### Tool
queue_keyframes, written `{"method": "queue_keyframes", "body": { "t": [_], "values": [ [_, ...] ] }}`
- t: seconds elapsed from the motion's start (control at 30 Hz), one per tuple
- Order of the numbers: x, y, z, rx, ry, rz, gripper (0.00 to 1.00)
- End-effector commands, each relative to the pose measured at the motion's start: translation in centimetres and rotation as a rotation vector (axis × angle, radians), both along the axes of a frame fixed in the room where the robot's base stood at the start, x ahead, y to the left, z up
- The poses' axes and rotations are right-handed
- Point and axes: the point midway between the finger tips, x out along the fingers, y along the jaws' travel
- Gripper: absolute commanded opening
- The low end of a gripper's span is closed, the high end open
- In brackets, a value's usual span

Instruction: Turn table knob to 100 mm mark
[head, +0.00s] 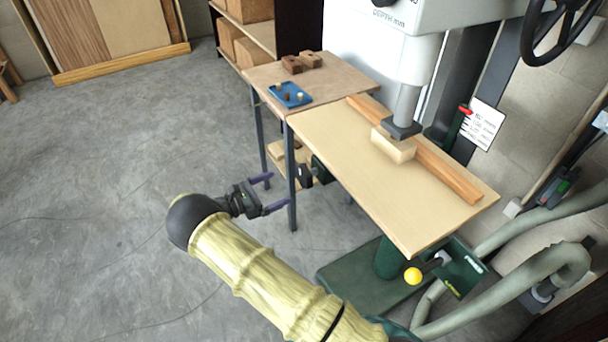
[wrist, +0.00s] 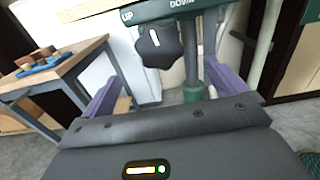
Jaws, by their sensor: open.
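The table knob (wrist: 158,46) is black and lobed, with a white line on its face. It sits on a green plate under the table, between the labels "UP" and "DOWN". In the head view the dark knob (head: 305,175) shows below the table's left edge. My gripper (head: 277,191) is open and empty, its two purple fingers pointing at the knob from the left. In the wrist view my gripper (wrist: 166,88) has a finger on each side, with the knob ahead between them, apart from both. A drill press table (head: 345,150) stands above. No 100 mm mark is readable.
A wooden block (head: 394,147) and fence (head: 450,175) lie on the table under the press spindle (head: 404,110). A side table (head: 270,75) holds a blue tray (head: 290,95); its leg (head: 291,190) stands close to my fingers. A "DEPTH mm" label is on the press head. The left floor is clear.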

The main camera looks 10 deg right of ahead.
Motion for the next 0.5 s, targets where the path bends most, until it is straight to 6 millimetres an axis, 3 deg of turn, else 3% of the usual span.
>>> {"method": "queue_keyframes", "body": {
  "t": [0.5],
  "values": [
    [2.8, -8.6, 0.2, 0.001, -0.001, -0.004, 0.97]
  ]
}}
